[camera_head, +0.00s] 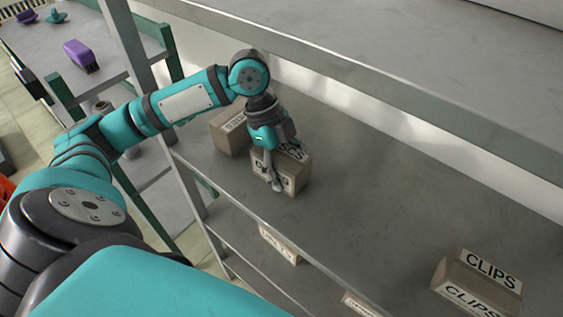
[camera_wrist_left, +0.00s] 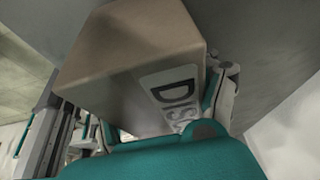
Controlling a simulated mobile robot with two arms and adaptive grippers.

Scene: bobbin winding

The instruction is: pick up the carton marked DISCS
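The brown carton marked DISCS (camera_head: 293,181) stands on the grey shelf among other cartons. In the left wrist view the DISCS carton (camera_wrist_left: 135,50) fills the upper middle, its white label partly hidden by my teal gripper body. My left gripper (camera_head: 287,168) reaches down over this carton. One finger shows in front of its near face; the other is mostly hidden in the head view. In the wrist view the fingers lie on either side of the carton. I cannot tell whether both press on it. My right gripper is not in view.
Another labelled carton (camera_head: 229,132) stands close behind to the left. A CLIPS carton (camera_head: 477,285) is at the lower right. More cartons (camera_head: 279,244) sit on a lower shelf. An upper shelf (camera_head: 400,75) overhangs, and a grey post (camera_head: 130,45) stands left. The shelf's middle is clear.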

